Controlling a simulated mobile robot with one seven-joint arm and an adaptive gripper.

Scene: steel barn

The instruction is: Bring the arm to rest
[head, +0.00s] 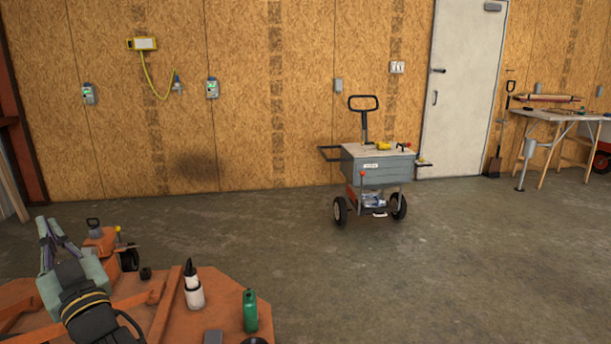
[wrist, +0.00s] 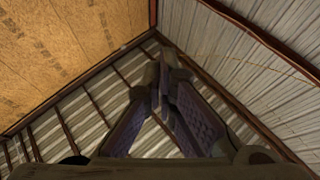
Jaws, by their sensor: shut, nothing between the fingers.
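My gripper (head: 50,230) is at the lower left in the head view, pointing up above the orange machine deck. Its fingers also show in the wrist view (wrist: 165,85), where the tips meet. The gripper is shut and holds nothing. Behind the fingers the wrist view shows only the metal roof and a corner of the wood-panel wall. The lower part of my arm runs out of the head view at the bottom left.
The orange deck (head: 225,290) carries a white bottle with a dark top (head: 194,292) and a green bottle (head: 250,312), close right of my arm. A grey wheeled cart (head: 375,170) stands near the wall. A workbench (head: 560,115) is far right. The middle floor is clear.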

